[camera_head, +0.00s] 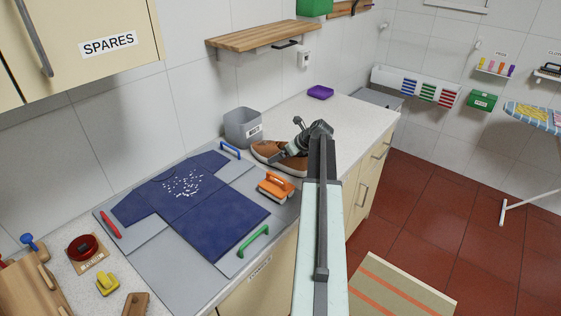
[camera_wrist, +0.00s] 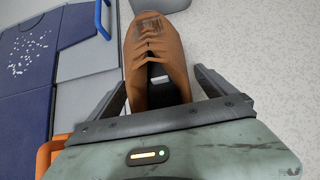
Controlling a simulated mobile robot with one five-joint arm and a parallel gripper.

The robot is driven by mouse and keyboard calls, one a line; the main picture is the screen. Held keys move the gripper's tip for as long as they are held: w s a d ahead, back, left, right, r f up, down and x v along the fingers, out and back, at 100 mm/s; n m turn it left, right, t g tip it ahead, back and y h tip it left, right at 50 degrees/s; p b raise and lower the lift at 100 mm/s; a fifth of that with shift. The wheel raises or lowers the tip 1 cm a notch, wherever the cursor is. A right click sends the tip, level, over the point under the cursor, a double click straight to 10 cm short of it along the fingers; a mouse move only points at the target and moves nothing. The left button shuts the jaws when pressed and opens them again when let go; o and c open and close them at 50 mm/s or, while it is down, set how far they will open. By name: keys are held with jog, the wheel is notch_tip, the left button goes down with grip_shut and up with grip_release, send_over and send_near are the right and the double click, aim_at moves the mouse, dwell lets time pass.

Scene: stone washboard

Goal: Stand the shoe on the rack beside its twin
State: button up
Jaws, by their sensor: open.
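A brown shoe (camera_head: 266,150) with a pale sole lies on the counter beside the grey bin. In the wrist view the shoe (camera_wrist: 155,50) points away from me, its toe near the top edge and its opening close to my gripper. My gripper (camera_head: 290,148) is over the shoe in the head view. In the wrist view my gripper (camera_wrist: 160,88) is open, one finger on each side of the shoe, with the right finger apart from it. My arm hides part of the shoe in the head view. I cannot make out a shoe rack or a twin shoe.
A grey bin (camera_head: 243,127) stands behind the shoe. A dark blue garment (camera_head: 190,200) lies on the grey board to the left. A purple box (camera_head: 320,92) sits farther back; the counter (camera_head: 352,112) around it is clear.

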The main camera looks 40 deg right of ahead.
jog(key=shift+r, duration=0.1)
jog(key=c, duration=1.9)
